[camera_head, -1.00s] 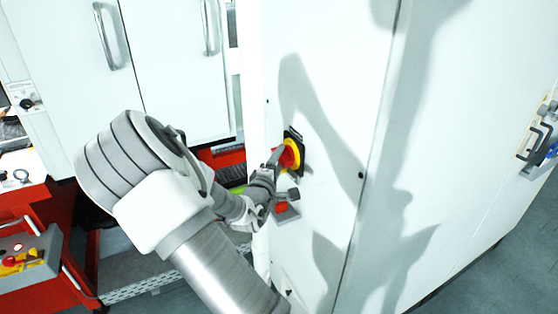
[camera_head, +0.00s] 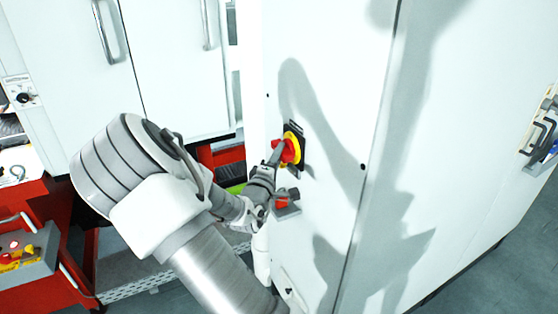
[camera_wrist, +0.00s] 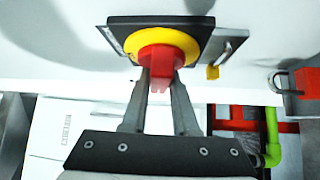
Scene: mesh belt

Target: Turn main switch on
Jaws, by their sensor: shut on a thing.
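The main switch is a red rotary knob (camera_head: 287,150) on a yellow disc (camera_head: 296,138) with a black backing plate. It sits on the side of a white cabinet (camera_head: 330,60). In the wrist view the red knob (camera_wrist: 161,65) shows in front of the yellow disc (camera_wrist: 187,44) on the black plate (camera_wrist: 205,27). My gripper (camera_head: 275,158) reaches the knob from the left. In the wrist view its two fingers (camera_wrist: 160,88) stand on either side of the knob's red grip and are shut on it. The fingertips partly hide the knob's sides.
A small red padlock-like part (camera_head: 281,203) is just below the switch, and it also shows in the wrist view (camera_wrist: 306,82). A black handle (camera_head: 540,137) is on the right cabinet side.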

